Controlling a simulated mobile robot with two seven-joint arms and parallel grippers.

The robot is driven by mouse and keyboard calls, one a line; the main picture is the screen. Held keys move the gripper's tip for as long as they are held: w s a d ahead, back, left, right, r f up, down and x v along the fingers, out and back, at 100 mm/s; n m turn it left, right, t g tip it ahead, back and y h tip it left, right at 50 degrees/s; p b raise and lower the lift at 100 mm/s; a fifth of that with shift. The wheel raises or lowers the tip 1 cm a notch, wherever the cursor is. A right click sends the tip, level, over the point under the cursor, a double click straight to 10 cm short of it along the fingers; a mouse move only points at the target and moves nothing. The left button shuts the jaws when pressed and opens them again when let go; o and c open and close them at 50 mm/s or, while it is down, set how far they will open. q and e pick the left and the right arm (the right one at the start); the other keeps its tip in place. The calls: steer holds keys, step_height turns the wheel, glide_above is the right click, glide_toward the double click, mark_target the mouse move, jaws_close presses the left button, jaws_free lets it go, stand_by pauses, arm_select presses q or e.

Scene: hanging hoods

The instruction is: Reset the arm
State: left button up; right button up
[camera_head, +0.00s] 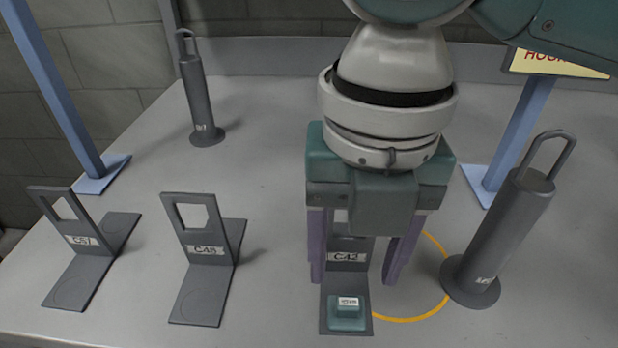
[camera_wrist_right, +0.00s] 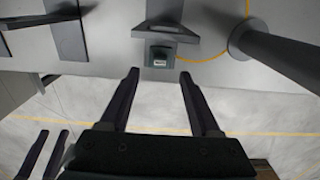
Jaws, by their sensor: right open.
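My right gripper (camera_head: 356,280) hangs pointing down at the front of the table in the head view. Its two purple fingers are apart, on either side of the upright bracket labelled CA3 (camera_head: 348,256), with nothing seen held. A small teal block with a white label (camera_head: 347,318) sits on that bracket's foot. In the right wrist view the open fingers (camera_wrist_right: 160,74) point toward the teal block (camera_wrist_right: 160,57), with a visible gap before it. Two separated dark fingers, seemingly my left gripper (camera_wrist_right: 54,132), show at the lower left there. The left arm is not in the head view.
Two more brackets, CS1 (camera_head: 83,240) and CA5 (camera_head: 206,250), stand left on the grey table (camera_head: 270,200). A looped grey cylinder (camera_head: 201,100) stands behind, another (camera_head: 505,232) close right, beside a yellow ring (camera_head: 437,250). Blue posts (camera_head: 55,95) (camera_head: 515,130) flank the table.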

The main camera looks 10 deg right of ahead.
steer(key=s+a+r+m+t+y+p, duration=0.1)
steer(key=s+a+r+m+y+p, duration=0.2)
steer(key=m, duration=0.4)
steer(key=s+a+r+m+t+y+p, duration=0.1)
steer(key=s+a+r+m+y+p, duration=0.15)
steer(key=r+m+p, duration=0.35)
steer(key=s+d+r+m+t+h+p, duration=0.1)
steer(key=s+d+m+h+p, duration=0.2)
steer(key=d+m, duration=0.55)
steer(key=s+d+r+m+t+h+p, duration=0.15)
steer(key=s+d+m, duration=0.25)
steer(key=d+m, duration=0.45)
step_height(320, 180, up, 35)
steer(key=a+p, duration=0.2)
steer(key=p, duration=3.4)
steer(key=shift+w+m+g+h+p, duration=0.15)
steer(key=shift+m+g+h+p, duration=0.25)
steer(key=shift+g, duration=0.05)
steer(key=shift+a+r, duration=0.1)
